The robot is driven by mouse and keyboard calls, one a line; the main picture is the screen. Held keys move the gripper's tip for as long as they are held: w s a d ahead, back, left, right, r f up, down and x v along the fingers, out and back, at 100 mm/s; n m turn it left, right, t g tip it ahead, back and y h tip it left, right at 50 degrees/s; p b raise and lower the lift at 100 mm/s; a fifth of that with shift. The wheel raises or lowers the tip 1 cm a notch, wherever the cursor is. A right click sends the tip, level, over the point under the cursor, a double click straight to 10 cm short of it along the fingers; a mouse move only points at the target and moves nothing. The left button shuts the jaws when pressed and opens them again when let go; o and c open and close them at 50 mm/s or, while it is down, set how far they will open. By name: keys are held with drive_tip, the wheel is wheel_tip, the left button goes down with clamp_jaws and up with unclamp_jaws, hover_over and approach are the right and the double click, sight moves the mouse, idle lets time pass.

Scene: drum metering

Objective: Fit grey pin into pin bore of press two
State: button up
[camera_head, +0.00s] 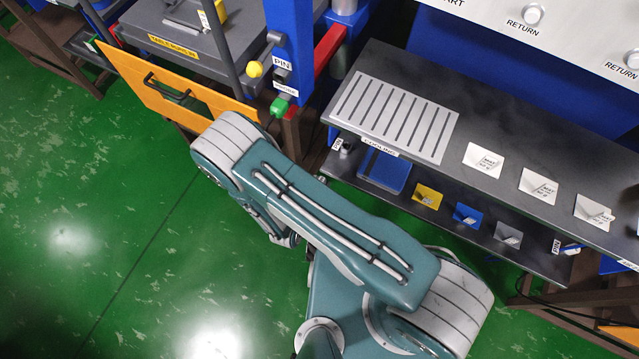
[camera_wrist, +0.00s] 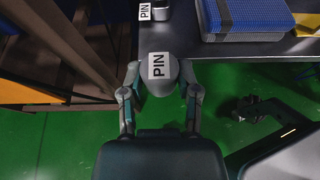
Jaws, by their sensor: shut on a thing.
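The grey pin (camera_wrist: 160,84), with a rounded head and a white PIN label, is between the two fingers of my gripper (camera_wrist: 160,95) in the wrist view. My gripper is shut on it, below and in front of the lower shelf's edge. In the head view my arm hides the gripper and the pin. A blue press post (camera_head: 289,40) stands at the top centre of the head view, with a PIN label (camera_head: 282,63), a yellow knob (camera_head: 254,69) and a green knob (camera_head: 280,107). I cannot read a press number, and no bore opening is clear.
A grey upper shelf (camera_head: 400,62) with a slotted plate (camera_head: 394,116) and white cards is right of the post. The lower shelf (camera_head: 530,262) holds a blue pad (camera_head: 384,171) and coloured cards. An orange panel (camera_head: 160,84) juts out at left. Green floor is open at lower left.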

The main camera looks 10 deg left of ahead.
drive_tip(key=shift+r, duration=1.35)
drive_tip(key=shift+s, duration=0.1)
idle(0.5)
